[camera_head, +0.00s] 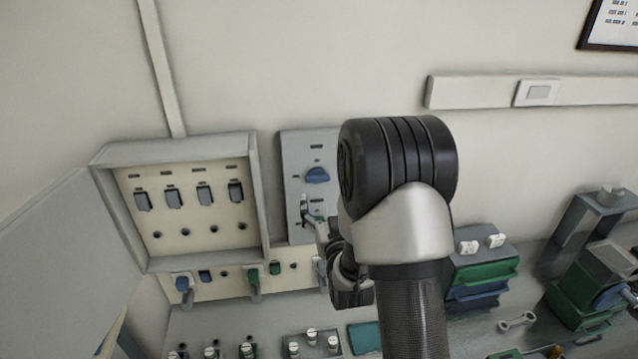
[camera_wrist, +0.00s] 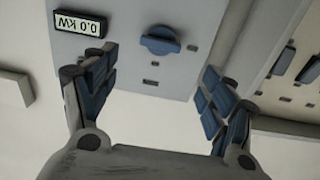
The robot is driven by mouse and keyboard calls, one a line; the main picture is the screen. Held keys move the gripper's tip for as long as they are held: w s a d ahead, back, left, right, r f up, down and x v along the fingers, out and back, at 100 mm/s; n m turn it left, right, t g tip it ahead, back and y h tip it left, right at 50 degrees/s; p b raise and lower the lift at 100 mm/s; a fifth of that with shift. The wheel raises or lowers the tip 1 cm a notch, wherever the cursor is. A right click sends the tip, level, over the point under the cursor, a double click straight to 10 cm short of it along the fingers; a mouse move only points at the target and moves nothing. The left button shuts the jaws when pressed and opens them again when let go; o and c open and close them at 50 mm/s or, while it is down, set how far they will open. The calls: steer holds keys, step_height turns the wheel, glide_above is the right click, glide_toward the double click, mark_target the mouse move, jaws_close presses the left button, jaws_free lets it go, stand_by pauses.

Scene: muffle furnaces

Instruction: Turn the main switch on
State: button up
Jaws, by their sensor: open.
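A blue rotary knob (camera_head: 317,175), which I take for the main switch, sits on a grey panel (camera_head: 293,150) on the wall. Its handle looks roughly horizontal. In the wrist view the knob (camera_wrist: 160,42) shows beyond and between my fingers, apart from both. My gripper (camera_wrist: 160,68) is open and empty, one finger on each side of the knob in that picture. In the head view my gripper (camera_head: 312,218) is just below the knob, partly hidden by my arm. A display reading "0.0 kW" (camera_wrist: 80,24) shows upside down in the wrist view.
Left of the panel is an open breaker box (camera_head: 185,153) with several dark switches; its door (camera_head: 70,240) swings out left. Plugs and sockets line a strip (camera_head: 220,283) below.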

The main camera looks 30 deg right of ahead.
mark_target(319, 180)
steer(key=p+x, duration=0.1)
steer(key=x, duration=0.9)
steer(key=shift+w+f, duration=0.1)
steer(key=shift+w, duration=0.1)
steer(key=c, duration=1)
